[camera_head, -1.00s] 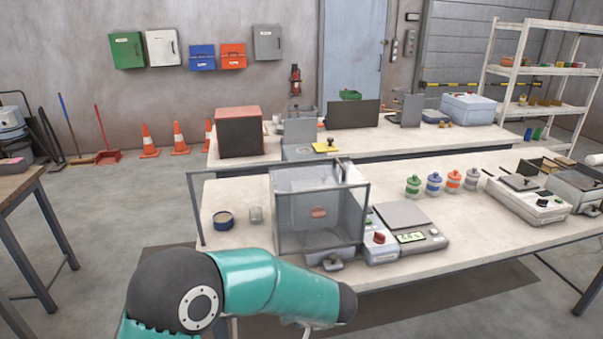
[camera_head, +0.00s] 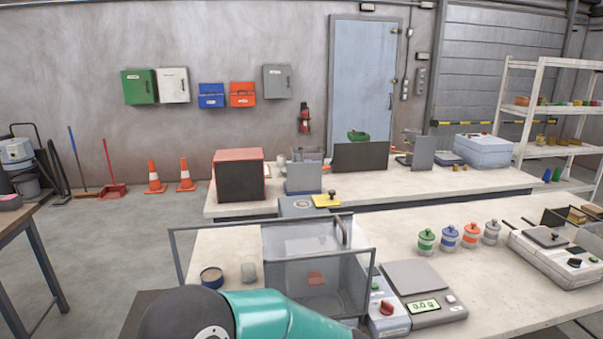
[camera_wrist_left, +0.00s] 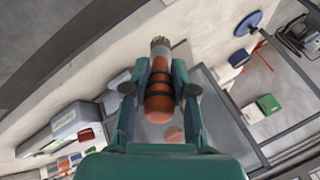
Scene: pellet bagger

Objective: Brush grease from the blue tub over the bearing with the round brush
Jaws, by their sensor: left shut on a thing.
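My left gripper (camera_wrist_left: 160,90) is shut on the round brush (camera_wrist_left: 159,88), which has an orange handle with black bands and a grey tip pointing away from the gripper. In the head view only my teal left arm shows at the bottom; the gripper and brush are out of that picture. The blue tub (camera_head: 211,277), with a tan top, stands at the near table's left end, beside a small grey cylinder (camera_head: 249,272). The brush is apart from the tub. I cannot make out the bearing. My right gripper is not in view.
A clear-walled box (camera_head: 316,300) in a grey frame stands right of the tub. Right of it are a scale (camera_head: 424,306) and several lidded jars (camera_head: 449,239). A second table (camera_head: 400,181) with a red-and-black box (camera_head: 239,176) stands behind.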

